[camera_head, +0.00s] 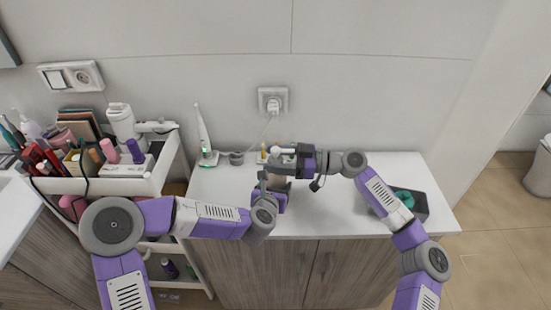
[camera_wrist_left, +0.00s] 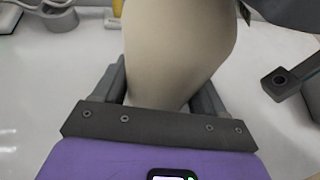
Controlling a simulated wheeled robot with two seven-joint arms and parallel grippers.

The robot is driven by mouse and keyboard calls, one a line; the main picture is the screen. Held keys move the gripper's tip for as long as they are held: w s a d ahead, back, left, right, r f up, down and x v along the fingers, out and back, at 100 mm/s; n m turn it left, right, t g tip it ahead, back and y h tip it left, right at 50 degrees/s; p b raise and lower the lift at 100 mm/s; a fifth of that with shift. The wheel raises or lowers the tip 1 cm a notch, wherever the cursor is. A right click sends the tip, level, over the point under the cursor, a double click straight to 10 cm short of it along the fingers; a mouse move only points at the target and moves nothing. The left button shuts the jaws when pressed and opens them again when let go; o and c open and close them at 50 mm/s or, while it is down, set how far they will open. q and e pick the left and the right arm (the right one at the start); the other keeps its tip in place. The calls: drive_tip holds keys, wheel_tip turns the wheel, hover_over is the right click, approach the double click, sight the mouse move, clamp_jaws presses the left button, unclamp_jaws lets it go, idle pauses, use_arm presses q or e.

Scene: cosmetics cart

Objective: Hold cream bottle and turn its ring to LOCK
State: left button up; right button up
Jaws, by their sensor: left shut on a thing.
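The cream bottle (camera_wrist_left: 178,50) fills the middle of the left wrist view, a beige body rising between the fingers. My left gripper (camera_wrist_left: 165,90) is shut on its lower part, one finger on each side. In the head view my left gripper (camera_head: 272,183) is over the white counter, and the bottle is mostly hidden by my two grippers. My right gripper (camera_head: 283,160) reaches in from the right at the bottle's upper end. Whether its fingers are open or shut is not clear. The ring and its LOCK mark cannot be made out.
An electric toothbrush (camera_head: 204,138) and a small grey cup (camera_head: 237,158) stand on the counter (camera_head: 335,205) to the left. A dark box (camera_head: 412,201) with a teal item lies at the right. A cosmetics cart (camera_head: 151,182) stands at the left. A wall socket (camera_head: 272,100) holds a plug.

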drive_tip(key=s+d, duration=0.1)
drive_tip(key=d, duration=1.1)
drive_tip(key=shift+s, duration=0.1)
use_arm(q)
drive_tip(key=o, duration=1.4)
